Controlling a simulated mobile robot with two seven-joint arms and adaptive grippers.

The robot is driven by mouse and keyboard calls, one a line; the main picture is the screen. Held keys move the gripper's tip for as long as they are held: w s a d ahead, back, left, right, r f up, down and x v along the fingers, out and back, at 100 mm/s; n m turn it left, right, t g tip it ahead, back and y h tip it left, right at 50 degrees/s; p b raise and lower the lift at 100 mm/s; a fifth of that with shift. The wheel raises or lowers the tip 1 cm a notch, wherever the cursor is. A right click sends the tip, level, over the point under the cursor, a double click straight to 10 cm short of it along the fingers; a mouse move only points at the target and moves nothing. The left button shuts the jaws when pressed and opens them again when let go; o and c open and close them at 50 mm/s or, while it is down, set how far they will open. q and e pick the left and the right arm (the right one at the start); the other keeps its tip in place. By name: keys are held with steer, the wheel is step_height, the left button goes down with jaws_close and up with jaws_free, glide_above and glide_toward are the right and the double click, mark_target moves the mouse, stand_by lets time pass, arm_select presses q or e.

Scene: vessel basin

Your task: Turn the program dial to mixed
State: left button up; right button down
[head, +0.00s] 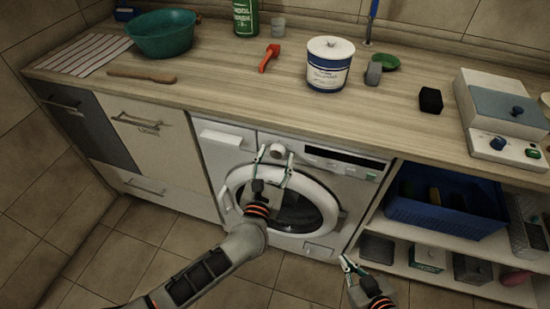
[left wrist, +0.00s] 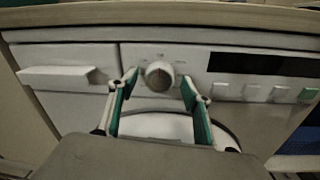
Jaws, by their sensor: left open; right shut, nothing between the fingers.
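The program dial (head: 277,151) is a round light knob on the front panel of the white washing machine (head: 225,138). In the left wrist view the dial (left wrist: 159,75) sits between and beyond the fingertips of my left gripper (left wrist: 158,84), with small marks around it too blurred to read. My left gripper (head: 274,156) is open, its fingers on either side of the dial; I cannot tell whether they touch it. My right gripper (head: 348,264) is shut and empty, low at the machine's lower right, away from the dial.
A dark display (head: 340,157) and several buttons (left wrist: 250,91) lie right of the dial. The detergent drawer (head: 220,137) is on the left. The round door (head: 290,205) is below. The wooden counter (head: 220,95) overhangs above. A blue crate (head: 440,213) stands on the shelf at right.

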arm_select(q)
steer(key=c, duration=1.1)
steer(key=shift+c, duration=0.2)
steer(key=shift+m, duration=0.3)
